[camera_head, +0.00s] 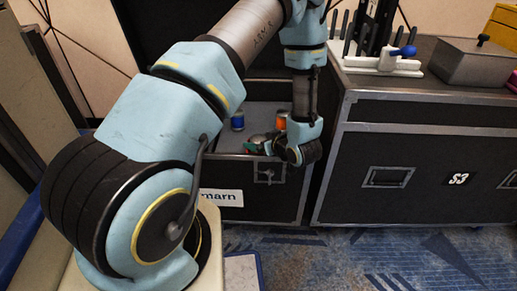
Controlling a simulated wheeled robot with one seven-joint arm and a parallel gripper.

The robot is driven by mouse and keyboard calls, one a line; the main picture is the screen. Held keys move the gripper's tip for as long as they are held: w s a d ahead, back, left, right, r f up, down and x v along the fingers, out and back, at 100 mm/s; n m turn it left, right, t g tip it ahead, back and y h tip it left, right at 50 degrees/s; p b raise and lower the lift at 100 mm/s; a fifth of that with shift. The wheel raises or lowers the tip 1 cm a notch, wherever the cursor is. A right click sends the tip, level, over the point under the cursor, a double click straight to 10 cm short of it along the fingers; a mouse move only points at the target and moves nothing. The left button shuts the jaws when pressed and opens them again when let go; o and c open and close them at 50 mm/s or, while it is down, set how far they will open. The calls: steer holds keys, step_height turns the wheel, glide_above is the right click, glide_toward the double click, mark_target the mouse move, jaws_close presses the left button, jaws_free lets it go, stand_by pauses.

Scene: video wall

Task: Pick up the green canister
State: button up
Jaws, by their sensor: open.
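A small patch of green (251,148) shows low inside the open black case, just left of my gripper. It looks like part of the green canister, but most of it is hidden by the case's front edge and my gripper. My gripper (266,147) hangs at the end of my light-blue arm, over the front of the case and close to the green patch. Its jaws are open. I cannot tell whether they are around the green thing or only beside it.
The open case (219,170) also holds a blue canister (237,121) to the left and an orange one (281,120) behind my gripper. A closed black case (417,150) stands close on the right, with a grey box (474,63) on top. Blue carpet lies in front.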

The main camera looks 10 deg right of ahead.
steer(key=c, duration=1.5)
